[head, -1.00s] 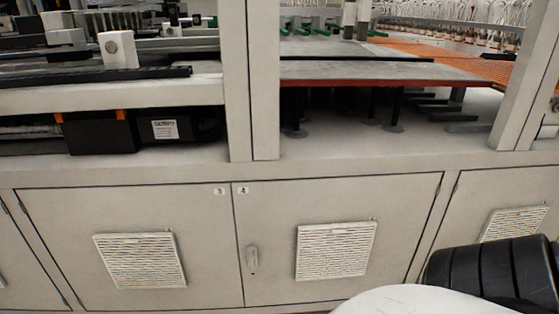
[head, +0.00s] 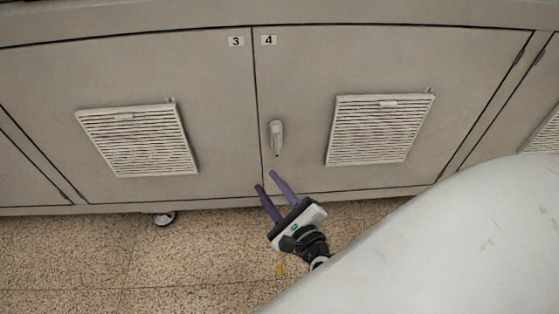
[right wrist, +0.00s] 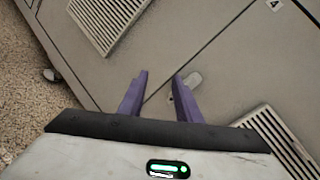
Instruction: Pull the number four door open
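The number four door (head: 310,75) is shut, flush with the number three door (head: 60,70) on its left. Its handle (head: 276,138) is a small pale lever near the door's left edge, hanging downward. My right gripper (head: 271,182) is open and empty, below the handle in the head view, with its purple fingers pointing up toward the cabinet. In the right wrist view the handle (right wrist: 190,80) shows just beyond the fingertips, close to the right finger. I cannot tell whether the fingers touch the door. My left gripper is not in view.
Each door has a vent grille, one on door four (head: 380,130) and one on door three (head: 138,140). A caster (head: 165,219) stands under the cabinet. The speckled floor (head: 100,260) in front is clear. My pale arm link covers the lower right.

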